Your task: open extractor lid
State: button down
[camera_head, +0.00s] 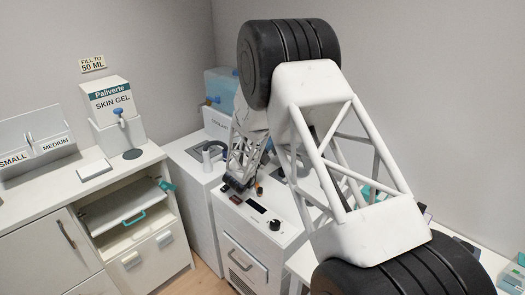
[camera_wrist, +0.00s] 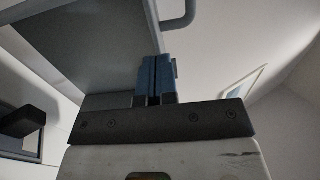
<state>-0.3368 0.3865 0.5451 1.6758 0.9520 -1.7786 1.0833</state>
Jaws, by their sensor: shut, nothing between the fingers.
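My gripper (camera_head: 236,183) is low over the left part of a white cabinet unit (camera_head: 240,240) in the head view. In the wrist view its blue fingers (camera_wrist: 156,80) are together with nothing between them. A grey panel (camera_wrist: 95,40) with a bar handle (camera_wrist: 178,22) shows above and beyond the fingers there. I cannot tell whether this panel is the extractor lid, or whether the fingers touch it. The white unit has a dark display and a round black knob (camera_head: 274,225) on top. My arm hides much of the area behind it.
A white counter on the left has an open compartment (camera_head: 125,212) with a teal handle. It carries a skin gel box (camera_head: 110,100) and a labelled small/medium holder (camera_head: 35,145). A strip of floor is clear between counter and units.

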jog(key=shift+w+d+r, duration=0.2)
jog(key=shift+w+d, duration=0.05)
jog(key=shift+d+r, duration=0.1)
dwell(0.3)
jog(key=w+d+r+g+y, duration=0.1)
jog(key=w+d+r, duration=0.1)
jog(key=w+d+r+g+y, duration=0.1)
jog(key=w+d+r, duration=0.2)
jog(key=shift+w+r+g+y, duration=0.15)
jog(key=shift+g+y, duration=0.15)
dwell(0.3)
jog(key=r+v, duration=0.2)
jog(key=v, duration=1.1)
jog(key=shift+s+a+f, duration=0.3)
jog(key=shift+s+a, duration=0.05)
jog(key=shift+s, duration=0.05)
